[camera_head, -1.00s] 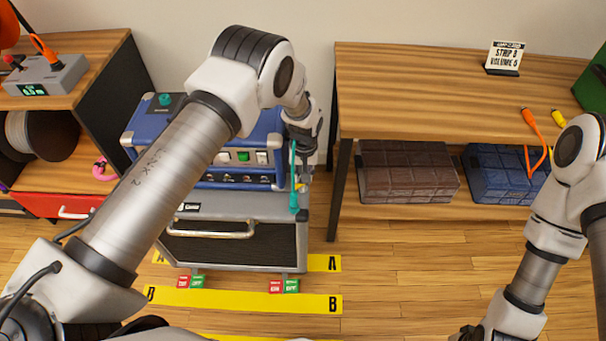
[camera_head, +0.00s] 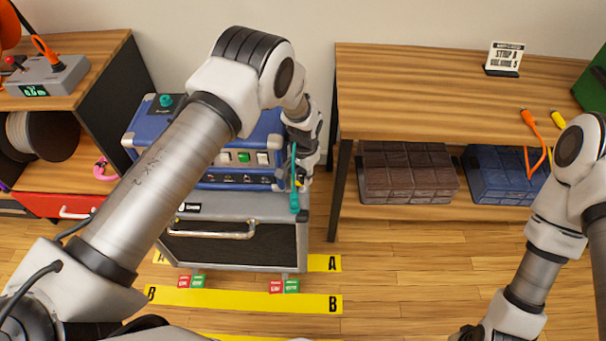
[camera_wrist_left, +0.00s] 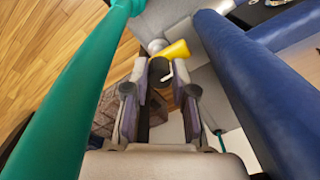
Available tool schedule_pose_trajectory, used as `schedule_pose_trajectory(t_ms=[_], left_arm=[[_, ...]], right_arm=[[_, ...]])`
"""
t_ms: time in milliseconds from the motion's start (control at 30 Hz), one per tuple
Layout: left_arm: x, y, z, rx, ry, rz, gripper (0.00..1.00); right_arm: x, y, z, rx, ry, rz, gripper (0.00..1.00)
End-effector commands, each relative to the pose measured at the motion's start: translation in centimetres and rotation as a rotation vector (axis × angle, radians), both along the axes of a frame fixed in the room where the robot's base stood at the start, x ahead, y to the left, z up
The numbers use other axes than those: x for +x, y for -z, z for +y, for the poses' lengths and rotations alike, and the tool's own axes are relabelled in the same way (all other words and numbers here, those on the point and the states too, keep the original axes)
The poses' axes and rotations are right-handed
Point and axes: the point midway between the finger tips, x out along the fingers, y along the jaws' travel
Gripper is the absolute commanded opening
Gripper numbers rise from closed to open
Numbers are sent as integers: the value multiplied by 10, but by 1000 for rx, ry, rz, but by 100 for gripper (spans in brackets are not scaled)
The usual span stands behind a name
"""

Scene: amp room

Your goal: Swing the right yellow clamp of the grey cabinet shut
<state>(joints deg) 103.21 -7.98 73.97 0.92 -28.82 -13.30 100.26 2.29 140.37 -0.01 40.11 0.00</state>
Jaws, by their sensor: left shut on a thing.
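The grey cabinet (camera_head: 306,239) stands on the floor at the left of centre, with a silver bar handle on its front. A blue case (camera_head: 150,122) with silver corners sits on it. The right yellow clamp (camera_wrist_left: 176,50) shows in the left wrist view between the fingers of my left gripper (camera_wrist_left: 161,78), which is shut on it. In the head view my left gripper (camera_head: 300,172) is at the cabinet's right top edge, and the clamp is mostly hidden there.
A teal bar (camera_head: 294,190) hangs beside the left gripper and crosses the left wrist view close up. A wooden table (camera_head: 430,90) stands right of the cabinet, with brown and blue boxes on its lower shelf.

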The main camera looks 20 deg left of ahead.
Motion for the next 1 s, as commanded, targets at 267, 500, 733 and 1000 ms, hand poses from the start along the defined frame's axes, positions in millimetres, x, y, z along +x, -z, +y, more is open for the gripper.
schedule_pose_trajectory(t_ms=[267,500,733,1000], left_arm=[[0,0,0,0,11,-1,0],[0,0,0,0,11,-1,50],[0,0,0,0,10,-1,50],[1,-26,-1,1,11,-3,50]], right_arm=[[0,0,0,0,0,0,48],[0,0,0,0,0,0,48],[0,0,0,0,0,0,48],[0,0,0,0,0,0,48]])
